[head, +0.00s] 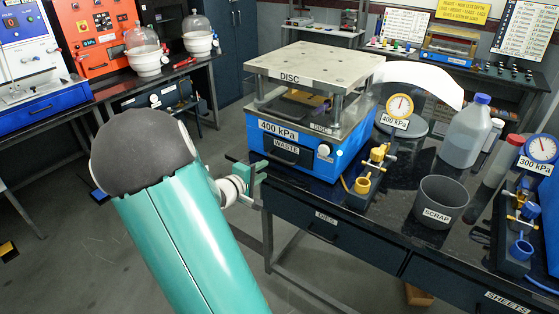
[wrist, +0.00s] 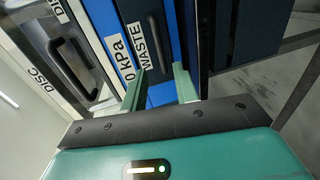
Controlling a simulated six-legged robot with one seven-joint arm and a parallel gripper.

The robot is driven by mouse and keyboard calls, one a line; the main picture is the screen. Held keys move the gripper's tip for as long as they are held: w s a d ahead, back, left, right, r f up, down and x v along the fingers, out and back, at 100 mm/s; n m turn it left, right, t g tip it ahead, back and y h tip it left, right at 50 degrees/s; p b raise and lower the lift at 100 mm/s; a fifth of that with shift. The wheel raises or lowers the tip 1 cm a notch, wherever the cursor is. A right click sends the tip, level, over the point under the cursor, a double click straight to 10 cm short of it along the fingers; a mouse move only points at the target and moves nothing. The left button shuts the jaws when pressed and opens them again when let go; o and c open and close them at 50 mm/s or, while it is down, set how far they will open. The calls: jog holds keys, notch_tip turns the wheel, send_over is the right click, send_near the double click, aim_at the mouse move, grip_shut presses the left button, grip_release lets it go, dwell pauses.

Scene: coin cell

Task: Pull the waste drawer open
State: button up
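The waste drawer (head: 268,152) is the dark front with a WASTE label and a black bar handle, low in the blue disc press (head: 330,160). It looks closed. My gripper (head: 256,182) is in front of the press, below and left of the drawer. In the wrist view the drawer front (wrist: 156,92) with its black handle (wrist: 157,38) lies ahead, turned on its side. My gripper (wrist: 160,84) is open there, one green finger on each side of the drawer front's lower part. The handle is beyond the fingertips, and nothing shows between the fingers.
The press stands on a black bench with drawers (head: 330,224) below. A yellow valve with a gauge (head: 399,107), a scrap bin (head: 440,202) and a plastic bottle (head: 466,132) stand to its right. Open floor lies left of the bench.

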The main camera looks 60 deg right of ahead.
aim_at(279, 160)
jog(key=x, duration=1.1)
grip_shut()
